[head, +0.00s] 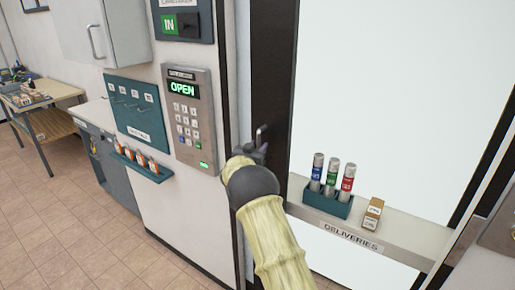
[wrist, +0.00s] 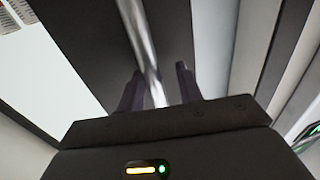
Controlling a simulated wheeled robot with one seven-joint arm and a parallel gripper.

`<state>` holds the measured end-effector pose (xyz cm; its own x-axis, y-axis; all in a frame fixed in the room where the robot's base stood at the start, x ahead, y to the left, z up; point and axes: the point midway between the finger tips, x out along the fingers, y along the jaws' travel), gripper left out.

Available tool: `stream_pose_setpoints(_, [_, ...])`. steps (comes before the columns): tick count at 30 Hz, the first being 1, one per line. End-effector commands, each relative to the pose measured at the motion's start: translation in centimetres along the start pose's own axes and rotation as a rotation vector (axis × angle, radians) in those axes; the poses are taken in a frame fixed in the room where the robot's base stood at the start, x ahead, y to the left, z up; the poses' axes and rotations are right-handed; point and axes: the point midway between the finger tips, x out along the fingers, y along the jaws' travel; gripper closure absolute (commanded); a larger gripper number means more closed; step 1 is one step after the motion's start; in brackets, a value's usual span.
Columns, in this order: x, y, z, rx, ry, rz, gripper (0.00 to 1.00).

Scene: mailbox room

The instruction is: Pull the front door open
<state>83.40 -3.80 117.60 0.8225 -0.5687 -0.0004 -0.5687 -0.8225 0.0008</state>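The front door has a dark frame (head: 271,60) around a large pale glass pane (head: 400,90); it looks shut or nearly so. A metal bar handle (head: 260,134) is on its dark left upright. My gripper (head: 256,148) is at the handle, mostly hidden by my wrist in the head view. In the wrist view, the handle (wrist: 143,45) runs as a shiny bar between the two dark fingers of my gripper (wrist: 160,75). The fingers are apart, with a clear gap between the bar and the right finger. The bar lies nearer the left finger.
Left of the door, a keypad (head: 190,120) reads OPEN. Beside it are a hook board (head: 138,108) and a small teal shelf (head: 140,165). A DELIVERIES ledge (head: 350,238) crosses the pane, bearing a tube rack (head: 327,203) and small box (head: 373,214). Tiled floor (head: 70,230) is clear at left.

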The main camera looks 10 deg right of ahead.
Motion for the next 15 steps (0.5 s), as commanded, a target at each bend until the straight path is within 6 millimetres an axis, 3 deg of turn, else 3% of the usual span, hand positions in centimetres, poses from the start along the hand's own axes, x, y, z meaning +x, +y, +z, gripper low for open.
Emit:
stream_pose_setpoints(8, [-1.4, -0.1, 0.1, 0.000, -0.001, -0.001, 0.64])
stream_pose_setpoints(15, [-5.1, -0.1, 0.2, 0.000, -0.001, -0.003, 0.64])
